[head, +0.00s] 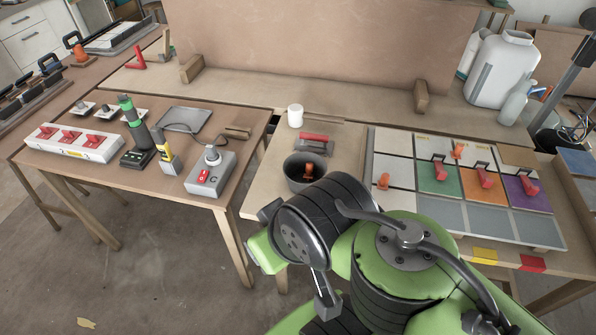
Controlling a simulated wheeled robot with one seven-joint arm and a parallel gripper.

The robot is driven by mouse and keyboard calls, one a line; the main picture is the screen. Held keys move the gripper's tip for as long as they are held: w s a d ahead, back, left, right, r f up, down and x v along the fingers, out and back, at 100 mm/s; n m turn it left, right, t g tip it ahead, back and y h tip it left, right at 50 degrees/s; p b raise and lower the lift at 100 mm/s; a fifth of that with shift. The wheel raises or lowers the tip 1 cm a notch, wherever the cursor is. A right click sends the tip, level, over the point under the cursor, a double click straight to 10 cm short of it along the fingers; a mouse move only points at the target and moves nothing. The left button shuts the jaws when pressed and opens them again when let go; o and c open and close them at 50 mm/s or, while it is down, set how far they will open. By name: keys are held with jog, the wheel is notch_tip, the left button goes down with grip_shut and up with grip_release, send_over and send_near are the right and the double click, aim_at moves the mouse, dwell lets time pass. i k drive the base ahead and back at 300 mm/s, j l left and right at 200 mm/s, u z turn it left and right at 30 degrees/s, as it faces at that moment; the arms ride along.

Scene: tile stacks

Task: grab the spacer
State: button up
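Small orange pieces that could be the spacer show in three places: one in the dark round bucket (305,184), one on a pale tile (383,181) at the left of the tile board, and one on a white tile (457,150) at the back. Red pieces stand by dark frames on the green tile (440,172), orange tile (485,180) and purple tile (528,187). I cannot tell which piece is the spacer. My green and black arm fills the lower middle, in front of the right table. My gripper's fingers cannot be made out clearly.
A white cup (295,115) and a red-handled trowel (314,138) are behind the bucket.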

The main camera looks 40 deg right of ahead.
aim_at(456, 155)
jog(key=z, duration=2.55)
jog(key=i+l+u, duration=0.15)
jog(key=u, duration=0.3)
jog(key=i+l+u, duration=0.2)
jog(key=u, duration=0.25)
jog(key=i+l+u, duration=0.25)
jog(key=u, duration=0.2)
